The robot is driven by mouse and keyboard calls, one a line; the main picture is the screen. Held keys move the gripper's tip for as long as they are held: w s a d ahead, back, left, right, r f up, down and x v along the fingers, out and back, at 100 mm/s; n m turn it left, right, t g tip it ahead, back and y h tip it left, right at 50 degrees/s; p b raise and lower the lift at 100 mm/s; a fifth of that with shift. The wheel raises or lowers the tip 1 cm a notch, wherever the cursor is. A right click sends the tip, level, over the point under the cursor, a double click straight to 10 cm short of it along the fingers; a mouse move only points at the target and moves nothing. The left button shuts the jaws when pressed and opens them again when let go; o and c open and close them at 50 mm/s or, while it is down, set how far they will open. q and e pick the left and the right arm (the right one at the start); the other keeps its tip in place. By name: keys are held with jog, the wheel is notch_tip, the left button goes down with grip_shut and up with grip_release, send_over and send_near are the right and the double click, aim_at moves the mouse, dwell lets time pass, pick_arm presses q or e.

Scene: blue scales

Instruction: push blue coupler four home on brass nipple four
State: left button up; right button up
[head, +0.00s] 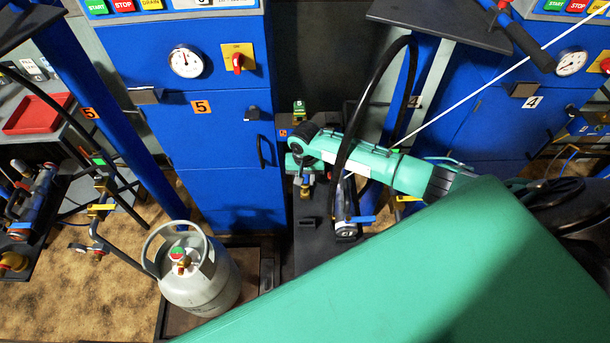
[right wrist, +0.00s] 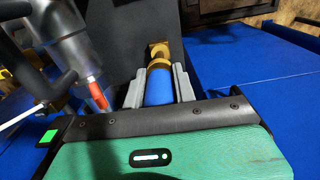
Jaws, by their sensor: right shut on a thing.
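In the right wrist view the blue coupler (right wrist: 158,86) lies between the two grey fingers of my right gripper (right wrist: 158,90), which is shut on it. A brass fitting (right wrist: 158,54), apparently brass nipple four, shows just beyond the coupler and in line with it. I cannot tell whether they touch or how deep the coupler sits. In the head view my green right arm reaches in from the right, and its wrist and gripper (head: 297,166) are beside the black hose. My left gripper is out of view.
A black hose (head: 376,85) arches close over my right forearm. A grey gas bottle (head: 203,283) stands on the lower left. Blue cabinet five (head: 225,160) is behind.

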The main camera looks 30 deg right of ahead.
aim_at(305, 189)
jog(key=shift+f, duration=0.25)
dwell(0.7)
jog(key=shift+p, duration=0.45)
dwell(0.4)
jog(key=shift+p, duration=0.4)
dwell(0.5)
jog(key=shift+p, duration=0.4)
jog(key=shift+f+b, duration=0.95)
jog(key=shift+f, duration=1.05)
jog(key=o, duration=1.1)
